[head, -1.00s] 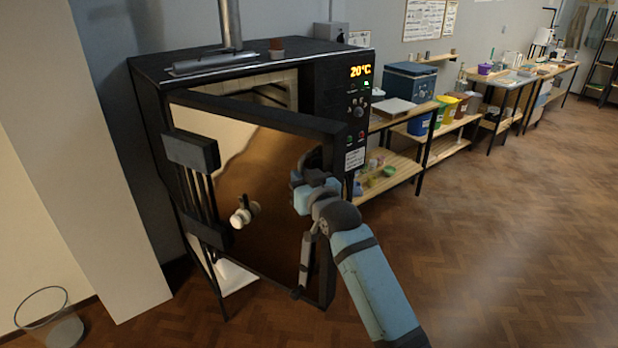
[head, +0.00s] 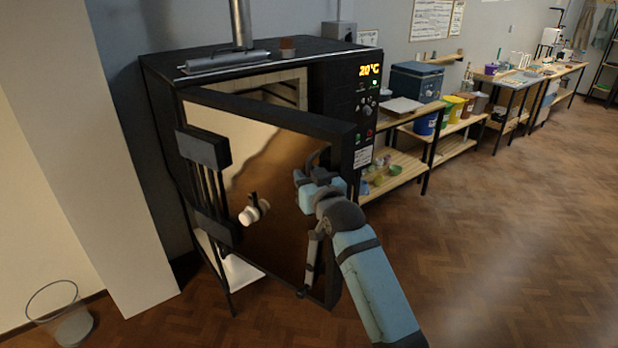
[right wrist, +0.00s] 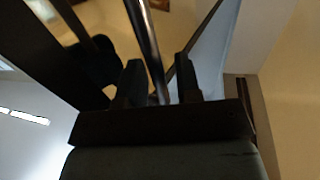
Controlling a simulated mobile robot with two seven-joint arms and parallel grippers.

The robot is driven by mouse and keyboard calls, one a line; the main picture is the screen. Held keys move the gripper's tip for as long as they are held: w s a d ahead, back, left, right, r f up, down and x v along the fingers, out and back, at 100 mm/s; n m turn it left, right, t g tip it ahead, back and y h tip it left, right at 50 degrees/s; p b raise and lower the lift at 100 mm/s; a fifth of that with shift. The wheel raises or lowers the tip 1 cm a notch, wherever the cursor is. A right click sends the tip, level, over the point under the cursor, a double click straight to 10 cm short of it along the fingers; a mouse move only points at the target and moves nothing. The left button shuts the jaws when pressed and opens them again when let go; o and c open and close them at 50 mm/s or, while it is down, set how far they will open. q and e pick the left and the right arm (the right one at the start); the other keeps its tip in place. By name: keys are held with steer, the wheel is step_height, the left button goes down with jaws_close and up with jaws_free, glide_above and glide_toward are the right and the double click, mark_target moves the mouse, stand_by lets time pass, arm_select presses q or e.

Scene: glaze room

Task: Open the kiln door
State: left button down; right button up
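The kiln (head: 262,58) is a black box on legs with a display reading 20°C. Its kiln door (head: 270,112) stands part open, swung out from the left hinges, with the pale interior (head: 270,92) showing above it. A cream plug (head: 254,212) sticks out of the door's face. My right gripper (head: 318,165) is at the door's free edge, partly hidden by its own arm. In the right wrist view its two fingers (right wrist: 158,82) stand apart on either side of the dark bar of the handle (right wrist: 145,40), with a gap on the right. My left gripper is not in view.
A wire bin (head: 68,322) stands on the floor at the lower left, by a wall pillar (head: 85,170). Shelves (head: 400,175) with coloured tubs are right of the kiln. The wooden floor (head: 500,240) at the right is clear.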

steer(key=shift+f, duration=0.1)
steer(key=shift+b+v, duration=1.25)
steer(key=shift+v, duration=5.7)
steer(key=shift+a, duration=0.1)
